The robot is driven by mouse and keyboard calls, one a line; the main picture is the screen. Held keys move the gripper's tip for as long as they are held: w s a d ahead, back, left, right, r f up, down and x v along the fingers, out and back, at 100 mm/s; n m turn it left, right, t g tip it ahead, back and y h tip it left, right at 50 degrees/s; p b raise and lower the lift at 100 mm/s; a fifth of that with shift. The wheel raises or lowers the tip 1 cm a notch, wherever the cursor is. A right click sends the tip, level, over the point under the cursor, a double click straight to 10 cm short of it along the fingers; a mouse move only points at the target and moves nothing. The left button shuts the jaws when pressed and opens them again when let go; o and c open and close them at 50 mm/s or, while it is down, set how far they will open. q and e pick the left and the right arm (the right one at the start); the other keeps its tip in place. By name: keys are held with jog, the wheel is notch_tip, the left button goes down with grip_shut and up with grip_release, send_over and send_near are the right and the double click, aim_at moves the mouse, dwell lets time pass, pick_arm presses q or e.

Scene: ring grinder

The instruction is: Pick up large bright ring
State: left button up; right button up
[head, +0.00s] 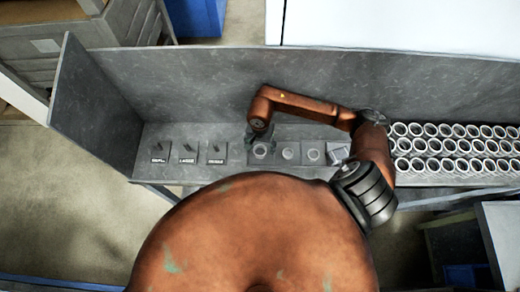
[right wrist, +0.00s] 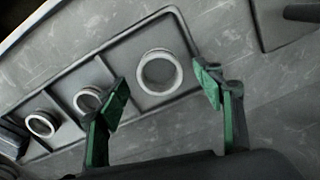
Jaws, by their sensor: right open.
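The large bright ring (right wrist: 160,72) lies in the end compartment of a grey tray in the right wrist view. It is pale, wider than its neighbours, and its middle is open. In the head view it is the leftmost ring (head: 260,152) of the tray, just below my right gripper (head: 259,136). In the right wrist view my right gripper (right wrist: 163,90) is open, with green-padded fingers apart. The ring appears between and beyond the fingertips, and nothing is held. The remaining height above the ring is hard to judge. My left gripper is not in view.
Two smaller rings (head: 287,153) (head: 313,155) lie in adjoining compartments, with a grey block (head: 338,153) to their right. Many rings (head: 445,148) fill the bench's right side. A tall grey panel (head: 200,80) stands behind.

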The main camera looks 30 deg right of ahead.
jog(key=shift+f, duration=0.55)
jog(key=c, duration=1.4)
jog(key=shift+r, duration=0.1)
